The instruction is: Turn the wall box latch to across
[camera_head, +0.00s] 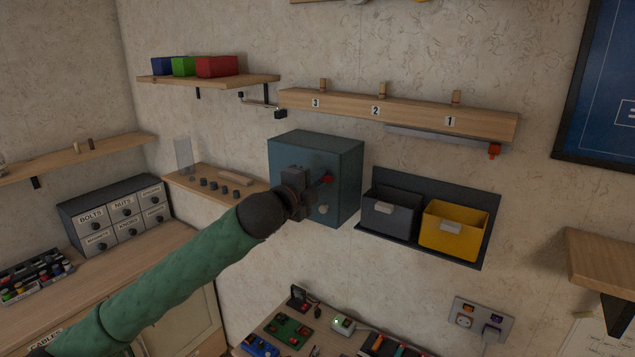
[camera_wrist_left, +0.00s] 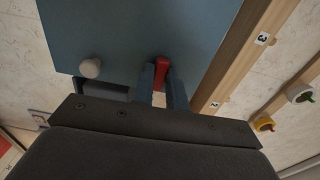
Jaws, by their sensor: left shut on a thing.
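A pale round knob (camera_head: 323,209) sits below the latch. The gripper partly hides the box front. My right gripper is not in view.
A grey bin (camera_head: 390,215) and a yellow bin (camera_head: 455,228) hang right of the box. A numbered wooden rail (camera_head: 420,115) runs above. A small shelf (camera_head: 215,183) with several dark knobs is to the left. A workbench with electronics (camera_head: 290,332) lies below.

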